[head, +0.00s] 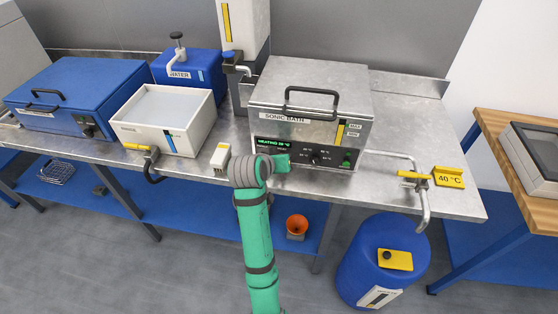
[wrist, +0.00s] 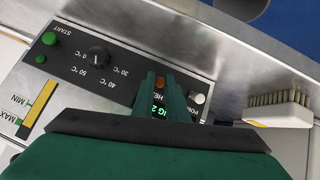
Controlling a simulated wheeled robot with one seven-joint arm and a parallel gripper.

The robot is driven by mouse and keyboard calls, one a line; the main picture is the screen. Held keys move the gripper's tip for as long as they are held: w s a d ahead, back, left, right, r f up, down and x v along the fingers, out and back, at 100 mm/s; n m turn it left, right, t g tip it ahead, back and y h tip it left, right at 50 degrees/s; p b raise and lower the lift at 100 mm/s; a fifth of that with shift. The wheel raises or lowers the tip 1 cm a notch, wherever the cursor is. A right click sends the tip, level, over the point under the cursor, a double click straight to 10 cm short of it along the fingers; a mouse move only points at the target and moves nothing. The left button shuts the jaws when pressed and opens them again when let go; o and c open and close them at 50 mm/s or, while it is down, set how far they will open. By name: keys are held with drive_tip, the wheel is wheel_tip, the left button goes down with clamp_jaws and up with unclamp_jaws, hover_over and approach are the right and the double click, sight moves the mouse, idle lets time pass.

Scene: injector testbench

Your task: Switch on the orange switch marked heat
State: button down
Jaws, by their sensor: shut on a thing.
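The sonic bath (head: 330,95) is a steel box with a lid handle and a dark front panel. Its green display (head: 272,143) reads as heating at about 20 °C. In the wrist view the orange switch (wrist: 160,82) shows between the two green fingertips of my gripper (wrist: 161,78), with part of the heat label below it. My gripper is shut on the orange switch. In the head view my gripper (head: 283,163) is at the panel's left part and hides the switch.
On the panel are a temperature dial (wrist: 98,58), a green start button (wrist: 49,39) and a pale power knob (wrist: 197,97). A small white block with a bristled strip (head: 220,156) stands left of my wrist. A tap with a yellow lever (head: 413,175) juts out at the right.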

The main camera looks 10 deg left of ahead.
drive_tip(key=shift+a, duration=0.2)
drive_tip(key=c, duration=1.8)
unclamp_jaws()
drive_tip(key=shift+d, duration=0.1)
drive_tip(key=shift+o, duration=0.2)
drive_tip(key=v, duration=1)
drive_tip(key=shift+s+r, duration=0.3)
drive_tip(key=shift+f, duration=0.1)
